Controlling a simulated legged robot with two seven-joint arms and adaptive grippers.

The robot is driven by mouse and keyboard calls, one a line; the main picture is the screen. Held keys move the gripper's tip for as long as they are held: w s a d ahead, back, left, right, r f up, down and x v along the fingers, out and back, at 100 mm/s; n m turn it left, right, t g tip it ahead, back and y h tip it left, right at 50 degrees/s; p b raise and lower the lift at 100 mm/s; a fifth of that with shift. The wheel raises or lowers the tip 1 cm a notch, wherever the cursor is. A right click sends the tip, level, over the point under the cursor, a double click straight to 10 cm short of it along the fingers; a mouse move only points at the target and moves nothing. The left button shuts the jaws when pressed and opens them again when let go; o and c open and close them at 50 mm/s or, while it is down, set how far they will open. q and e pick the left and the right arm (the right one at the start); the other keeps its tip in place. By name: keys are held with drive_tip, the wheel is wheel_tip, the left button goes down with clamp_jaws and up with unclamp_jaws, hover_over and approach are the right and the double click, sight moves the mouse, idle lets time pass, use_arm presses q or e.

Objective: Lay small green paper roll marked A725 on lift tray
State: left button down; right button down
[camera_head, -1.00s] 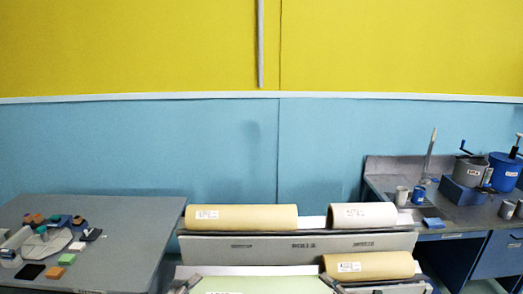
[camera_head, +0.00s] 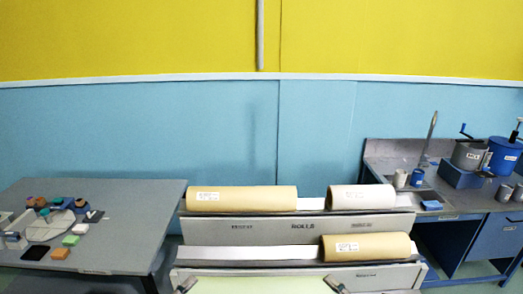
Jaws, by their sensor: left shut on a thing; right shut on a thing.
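A pale green paper roll (camera_head: 260,286) lies level across the bottom edge of the head view, mostly cut off by the frame. No A725 marking can be read on it. My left gripper (camera_head: 186,285) is at its left end and my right gripper (camera_head: 335,284) is at its right end. Both are shut on the roll, holding it in front of the rack. I cannot make out a lift tray in this view.
A rack marked ROLLS (camera_head: 300,229) stands ahead. A tan roll (camera_head: 250,199) and a whitish roll (camera_head: 362,197) lie on its upper shelf, another tan roll (camera_head: 367,247) on its lower shelf. A grey table (camera_head: 120,215) stands left, a blue workbench (camera_head: 455,203) right.

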use_arm(q)
drive_tip(key=shift+s+d, duration=0.2)
drive_tip(key=shift+d, duration=0.05)
use_arm(e)
drive_tip(key=shift+s+a, duration=0.2)
drive_tip(key=shift+a, duration=0.05)
